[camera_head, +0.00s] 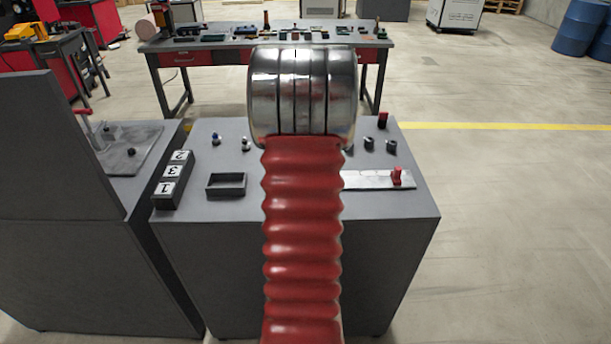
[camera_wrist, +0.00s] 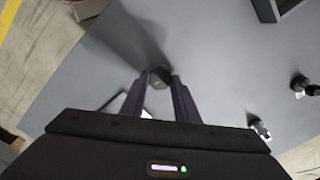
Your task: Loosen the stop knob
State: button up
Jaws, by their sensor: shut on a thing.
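My gripper (camera_wrist: 160,85) points down at the grey console top in the wrist view. Its two dark fingers are closed on a small dark grey knob (camera_wrist: 158,79), which sits between the fingertips. It appears to be the stop knob, but no label is readable. In the head view my red arm and metal wrist cover the middle of the console, so the fingers and this knob are hidden there. Whether the knob has turned cannot be told.
The grey console (camera_head: 400,205) carries a black tray (camera_head: 226,184), a number block (camera_head: 172,181), a pale strip with a red handle (camera_head: 397,176), and small knobs (camera_head: 368,143) behind. A taller grey cabinet (camera_head: 55,150) stands left. A workbench (camera_head: 215,45) stands behind. Floor on the right is clear.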

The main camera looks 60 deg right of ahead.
jog(key=n, duration=0.6)
jog(key=shift+s+f+n, duration=0.15)
jog(key=shift+s+n, duration=0.05)
jog(key=shift+n, duration=0.1)
jog(key=n, duration=0.5)
jog(key=shift+a+n, duration=0.1)
jog(key=shift+n, duration=0.2)
jog(key=o, duration=1)
jog(key=shift+w, duration=0.1)
jog(key=shift+o, duration=0.2)
jog(key=shift+w+r, duration=0.1)
jog(key=shift+r, duration=0.55)
notch_tip(320, 180, up, 13)
jog(key=shift+f, duration=0.2)
